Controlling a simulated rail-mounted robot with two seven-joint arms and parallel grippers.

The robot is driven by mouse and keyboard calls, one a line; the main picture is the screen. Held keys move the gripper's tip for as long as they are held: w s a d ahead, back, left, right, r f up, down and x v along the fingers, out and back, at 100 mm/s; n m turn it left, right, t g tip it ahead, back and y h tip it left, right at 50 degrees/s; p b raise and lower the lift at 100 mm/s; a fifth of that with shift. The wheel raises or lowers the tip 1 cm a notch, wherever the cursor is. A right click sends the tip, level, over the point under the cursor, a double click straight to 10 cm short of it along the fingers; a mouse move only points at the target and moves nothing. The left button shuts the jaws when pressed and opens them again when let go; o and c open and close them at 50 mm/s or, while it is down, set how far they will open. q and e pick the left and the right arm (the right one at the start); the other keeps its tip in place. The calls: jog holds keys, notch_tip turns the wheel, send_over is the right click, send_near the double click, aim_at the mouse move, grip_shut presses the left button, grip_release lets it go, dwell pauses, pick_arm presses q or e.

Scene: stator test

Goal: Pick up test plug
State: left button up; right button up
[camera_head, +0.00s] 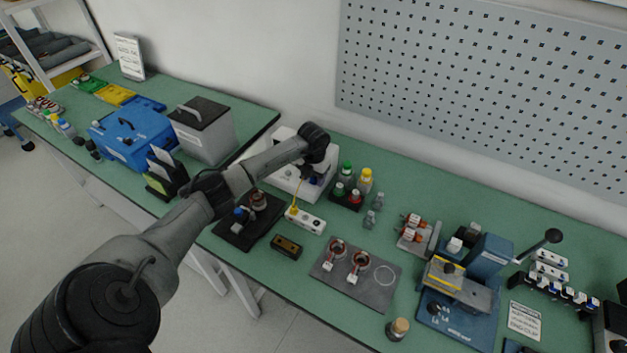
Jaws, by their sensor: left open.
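My left arm reaches in from the lower left over the bench. Its wrist is bent down, and the left gripper (308,173) is open in front of a white box-shaped device (287,183). The fingertips are small and dark here. A thin yellow cable (298,194) runs down from beside the gripper to a white socket strip (306,220), where a small yellow plug end (293,211) shows at the strip's left end. I cannot tell whether the gripper touches the cable. My right gripper is out of view.
A black tray with a stator part (240,232) lies left of the strip, and a small dark box (286,246) lies in front. A grey mat (335,277) holds two copper-wound rings. Bottles with coloured caps (365,180) stand right of the device. A blue press (460,300) stands farther right.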

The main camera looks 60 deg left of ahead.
pick_arm(q)
jog(key=shift+c, duration=0.2)
grip_shut()
jog(key=shift+r, duration=0.2)
jog(key=shift+r, duration=0.6)
notch_tip(320, 180, up, 2)
jog(key=shift+r+p, duration=0.25)
jog(key=shift+p, duration=0.05)
jog(key=w+d+r+p, duration=0.1)
jog(key=w+d+r, duration=0.3)
jog(key=d+r, duration=0.3)
jog(key=shift+d, duration=2)
